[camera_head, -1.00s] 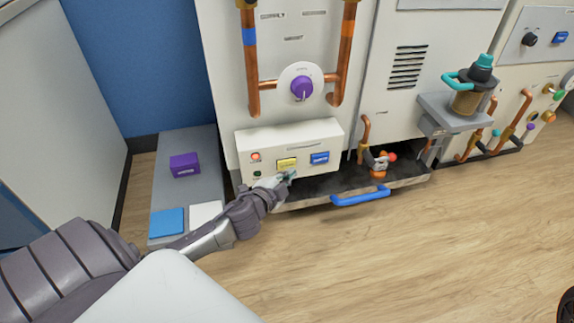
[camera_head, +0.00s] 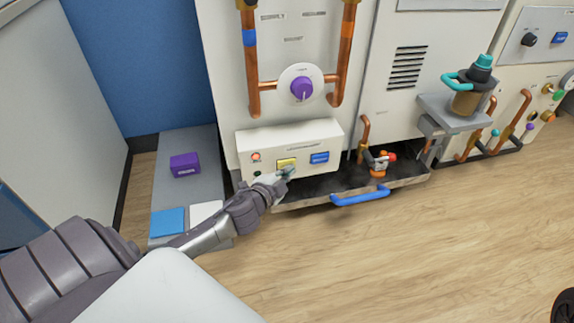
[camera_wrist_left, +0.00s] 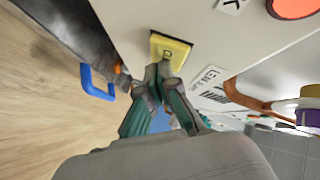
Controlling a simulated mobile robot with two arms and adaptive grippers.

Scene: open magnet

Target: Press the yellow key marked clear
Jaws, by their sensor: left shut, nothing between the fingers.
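The yellow key (camera_head: 286,162) is on the front of a white control box (camera_head: 325,132), between a small red button and a blue key. In the left wrist view the yellow key (camera_wrist_left: 171,50) shows just beyond my fingertips, which overlap its lower edge in the picture. My left gripper (camera_head: 287,172) is shut and empty, with its fingertips at the lower part of the key. It also shows in the left wrist view (camera_wrist_left: 158,75). I cannot tell for certain whether the tips touch the key. My right gripper is not in view.
A blue key (camera_head: 319,158) sits right of the yellow one, a red button (camera_head: 255,157) left of it. Below is a dark tray with a blue handle (camera_head: 360,197). Copper pipes and a purple knob (camera_head: 301,88) are above.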

